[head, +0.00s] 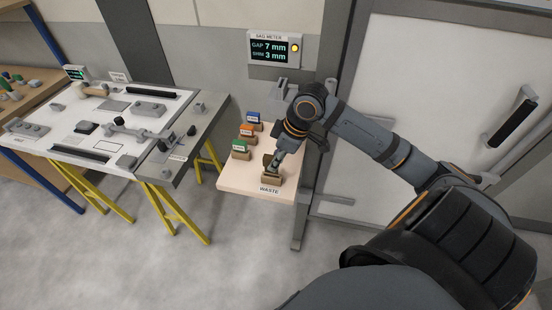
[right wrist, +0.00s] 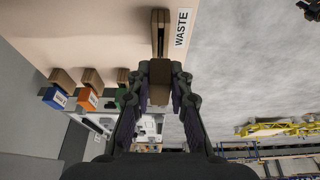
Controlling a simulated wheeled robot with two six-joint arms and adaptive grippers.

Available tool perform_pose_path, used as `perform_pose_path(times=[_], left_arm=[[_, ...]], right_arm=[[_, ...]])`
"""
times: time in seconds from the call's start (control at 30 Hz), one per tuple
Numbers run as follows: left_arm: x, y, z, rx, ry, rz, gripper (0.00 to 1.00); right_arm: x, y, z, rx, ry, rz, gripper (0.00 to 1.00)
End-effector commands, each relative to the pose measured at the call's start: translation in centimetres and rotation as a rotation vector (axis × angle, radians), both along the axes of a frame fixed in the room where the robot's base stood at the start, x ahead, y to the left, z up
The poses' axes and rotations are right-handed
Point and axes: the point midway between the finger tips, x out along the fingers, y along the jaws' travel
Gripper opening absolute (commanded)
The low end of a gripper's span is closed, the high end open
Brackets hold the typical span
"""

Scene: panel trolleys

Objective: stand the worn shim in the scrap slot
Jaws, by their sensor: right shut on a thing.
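My right gripper (head: 274,168) is shut on the brown worn shim. In the right wrist view the shim (right wrist: 160,82) sits between the two fingers (right wrist: 160,98). The scrap slot is a tan wooden block with a dark groove beside the WASTE label; it shows in the head view (head: 272,180) and in the right wrist view (right wrist: 160,20). The shim is at the block, in line with its groove. I cannot tell whether its lower edge is inside the groove. My left gripper is not in view.
Wooden holders with blue (head: 254,117), orange (head: 246,131) and green (head: 239,147) shims stand on the same pale shelf (head: 230,184). A meter (head: 274,49) above reads gap 7 mm, shim 3 mm. A white panel trolley (head: 60,137) stands left; a door frame stands right.

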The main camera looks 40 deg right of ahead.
Motion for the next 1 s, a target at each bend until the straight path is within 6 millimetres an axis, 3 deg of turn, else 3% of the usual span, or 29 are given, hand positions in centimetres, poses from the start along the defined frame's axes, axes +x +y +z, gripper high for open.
perform_pose_path(times=[1.0], left_arm=[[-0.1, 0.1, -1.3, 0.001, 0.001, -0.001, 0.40]], right_arm=[[0.0, 0.0, -2.4, 0.000, 0.000, 0.000, 0.00]])
